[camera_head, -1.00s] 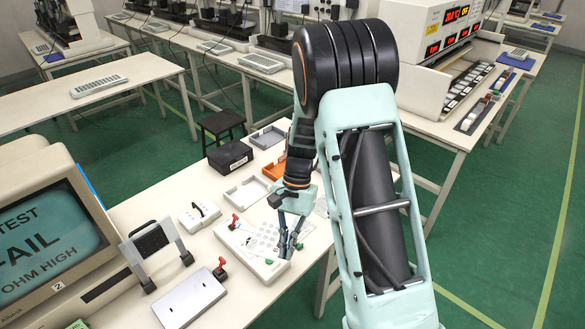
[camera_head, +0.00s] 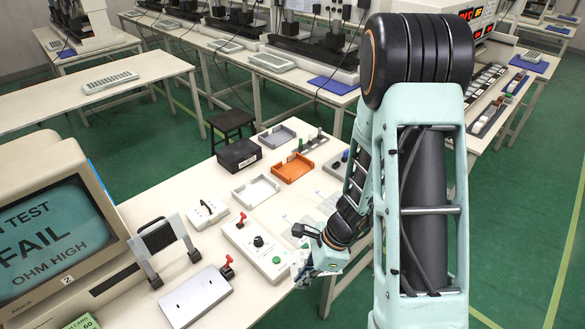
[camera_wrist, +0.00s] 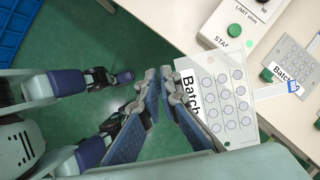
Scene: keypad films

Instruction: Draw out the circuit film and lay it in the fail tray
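The circuit film, a pale sheet with rows of circles and "Batch" print (camera_wrist: 222,97), is at my gripper (camera_wrist: 160,78) in the wrist view. My fingers are close together at its printed edge, and it hangs out past the bench edge over green floor. The finger contact is partly hidden. In the head view my gripper (camera_head: 308,272) is low at the bench's right edge. The tester (camera_head: 252,252) has a red lever, black knob and green button, with no film on its top. An orange tray (camera_head: 292,169), a white tray (camera_head: 256,191) and a grey tray (camera_head: 277,138) stand behind; no fail label is readable.
Another printed sheet (camera_wrist: 291,60) lies on the bench beside the tester. A black box (camera_head: 239,156) stands left of the trays. The monitor (camera_head: 50,235) reads FAIL, OHM HIGH. A metal plate (camera_head: 195,296) lies at the front left. Open floor is right of the bench.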

